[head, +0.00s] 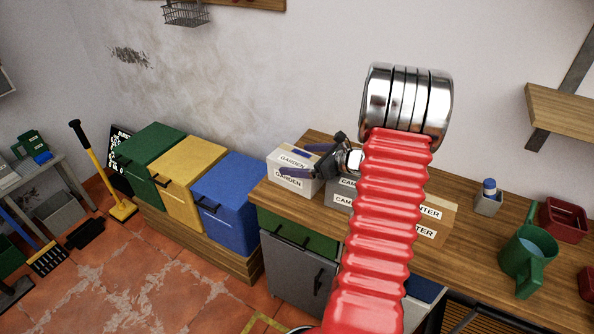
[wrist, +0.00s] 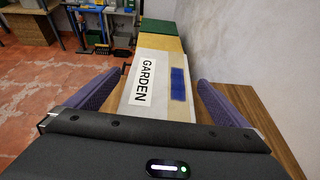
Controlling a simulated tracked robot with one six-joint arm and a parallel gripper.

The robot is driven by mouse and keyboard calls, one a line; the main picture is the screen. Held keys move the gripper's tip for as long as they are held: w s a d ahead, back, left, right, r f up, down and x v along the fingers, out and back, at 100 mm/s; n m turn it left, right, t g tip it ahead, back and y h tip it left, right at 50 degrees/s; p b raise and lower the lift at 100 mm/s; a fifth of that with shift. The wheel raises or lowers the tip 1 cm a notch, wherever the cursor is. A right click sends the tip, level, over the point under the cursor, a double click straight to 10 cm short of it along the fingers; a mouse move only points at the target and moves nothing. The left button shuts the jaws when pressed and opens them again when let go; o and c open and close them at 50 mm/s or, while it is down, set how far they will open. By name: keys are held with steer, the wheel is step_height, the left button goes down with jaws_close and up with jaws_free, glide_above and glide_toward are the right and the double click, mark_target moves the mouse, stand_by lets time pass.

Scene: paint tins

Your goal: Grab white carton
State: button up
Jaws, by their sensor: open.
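The white carton (head: 289,184) has "GARDEN" labels and stands on the left end of the wooden workbench. My gripper (head: 295,161) is open at the carton, its two purple-blue fingers showing near the carton's top. In the wrist view the carton (wrist: 149,85) lies between the two spread fingers of my gripper (wrist: 153,98), its top with the "GARDEN" label and a blue patch facing up. A gap shows on each side there. The near end of the carton is hidden behind the gripper body.
Grey and brown cartons (head: 428,234) stand behind my red arm on the workbench (head: 480,265). A blue bin (head: 226,194), a yellow bin (head: 183,170) and a green bin stand left of the bench. A green watering can (head: 528,255) is at the right. The wall is close behind.

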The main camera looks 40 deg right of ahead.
steer(key=c, duration=2)
